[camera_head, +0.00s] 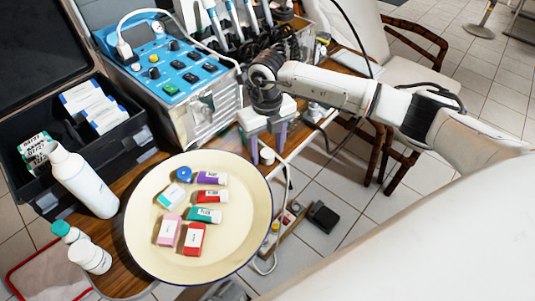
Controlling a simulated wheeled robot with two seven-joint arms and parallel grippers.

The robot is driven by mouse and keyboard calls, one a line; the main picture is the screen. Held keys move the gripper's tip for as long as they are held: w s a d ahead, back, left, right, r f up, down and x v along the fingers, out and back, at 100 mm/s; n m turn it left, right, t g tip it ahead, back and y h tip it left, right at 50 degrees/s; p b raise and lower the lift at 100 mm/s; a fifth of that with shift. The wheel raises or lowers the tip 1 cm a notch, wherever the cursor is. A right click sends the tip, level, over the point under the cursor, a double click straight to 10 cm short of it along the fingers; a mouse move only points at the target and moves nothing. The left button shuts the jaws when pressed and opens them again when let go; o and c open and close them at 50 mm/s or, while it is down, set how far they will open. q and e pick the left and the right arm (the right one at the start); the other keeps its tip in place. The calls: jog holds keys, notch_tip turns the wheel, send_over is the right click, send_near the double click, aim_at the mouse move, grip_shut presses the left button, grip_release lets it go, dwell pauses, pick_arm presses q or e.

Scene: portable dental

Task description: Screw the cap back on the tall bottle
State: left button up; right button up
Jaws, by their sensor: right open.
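The tall white bottle (84,182) stands at the left, between the black case and the round plate. Its narrow top is white, and I cannot tell any separate cap on it. A small round blue piece that looks like a cap (184,174) lies near the upper rim of the cream plate (150,247). My right gripper (268,148) has its purple-tipped fingers apart, pointing down, beyond the plate's upper right rim. A small white round thing (267,156) shows between the fingertips; they do not visibly grip it. My left gripper is not in view.
Several small coloured boxes (193,239) lie on the plate. The open black case (118,152) and the blue-topped dental unit (172,68) stand behind. The plate's right part is clear.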

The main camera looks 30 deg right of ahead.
aim_at(267, 152)
jog(key=c, duration=1.1)
notch_tip(267, 152, up, 10)
